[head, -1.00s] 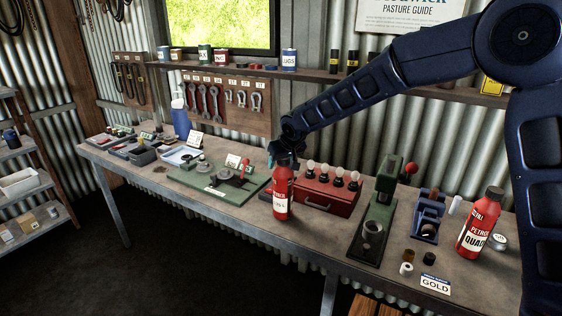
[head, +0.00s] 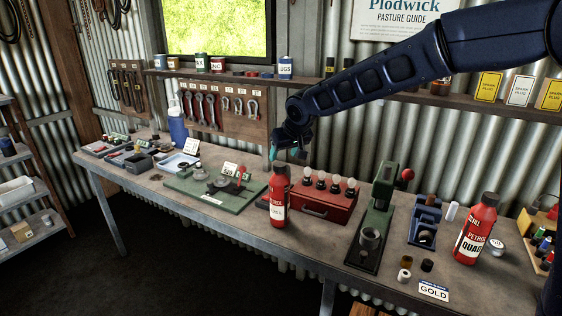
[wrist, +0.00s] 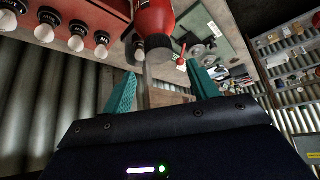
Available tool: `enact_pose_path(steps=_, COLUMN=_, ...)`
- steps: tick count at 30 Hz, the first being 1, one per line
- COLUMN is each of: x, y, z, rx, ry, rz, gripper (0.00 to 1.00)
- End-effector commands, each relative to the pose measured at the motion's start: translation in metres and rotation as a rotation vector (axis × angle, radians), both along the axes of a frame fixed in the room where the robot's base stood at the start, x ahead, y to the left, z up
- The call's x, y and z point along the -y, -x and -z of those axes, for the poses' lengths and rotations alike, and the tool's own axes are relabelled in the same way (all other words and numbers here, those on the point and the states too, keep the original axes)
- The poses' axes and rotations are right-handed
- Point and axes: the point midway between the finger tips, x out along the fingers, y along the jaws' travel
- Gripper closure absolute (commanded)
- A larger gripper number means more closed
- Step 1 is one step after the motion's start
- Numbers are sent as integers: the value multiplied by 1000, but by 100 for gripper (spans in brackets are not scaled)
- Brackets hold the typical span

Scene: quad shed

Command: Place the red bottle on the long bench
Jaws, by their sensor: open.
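A red bottle (head: 278,200) with a white label and a dark cap stands upright on the long bench (head: 236,222), near its front edge and left of a red box. In the wrist view the bottle (wrist: 154,16) shows at the top, cap towards me, beyond the open fingertips (wrist: 163,76). A second red bottle (head: 475,230), labelled petrol and quad, stands at the bench's right part.
The red box (head: 318,207) with bulbs on top is close right of the bottle. A green press (head: 376,215) stands further right, and a green board (head: 208,189) lies left. Bare bench top lies in front of the green board.

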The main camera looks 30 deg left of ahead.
Motion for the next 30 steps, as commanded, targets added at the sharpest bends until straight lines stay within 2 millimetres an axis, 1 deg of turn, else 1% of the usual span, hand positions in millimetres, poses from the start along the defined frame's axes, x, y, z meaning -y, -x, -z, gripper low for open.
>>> enact_pose_path(steps=1, x=3, y=2, z=-7, rx=0, ry=-1, rz=1, gripper=41)
enact_pose_path(steps=6, x=10, y=6, z=-18, rx=1, ry=-1, rz=1, gripper=41)
enact_pose_path(steps=16, x=12, y=7, z=-21, rx=0, ry=1, rz=1, gripper=41)
enact_pose_path(steps=19, x=22, y=0, z=-24, rx=0, ry=3, rz=16, gripper=41)
enact_pose_path(steps=20, x=29, y=-5, z=-26, rx=0, ry=5, rz=25, gripper=41)
enact_pose_path(steps=23, x=64, y=-29, z=-36, rx=0, ry=10, rz=74, gripper=41)
enact_pose_path(steps=24, x=83, y=-40, z=-40, rx=-1, ry=15, rz=98, gripper=41)
enact_pose_path(steps=26, x=116, y=-57, z=-47, rx=-3, ry=23, rz=140, gripper=41)
enact_pose_path(steps=27, x=138, y=-67, z=-51, rx=-3, ry=27, rz=167, gripper=41)
enact_pose_path(steps=29, x=171, y=-80, z=-56, rx=-7, ry=35, rz=209, gripper=41)
enact_pose_path(steps=30, x=194, y=-87, z=-60, rx=-9, ry=39, rz=237, gripper=41)
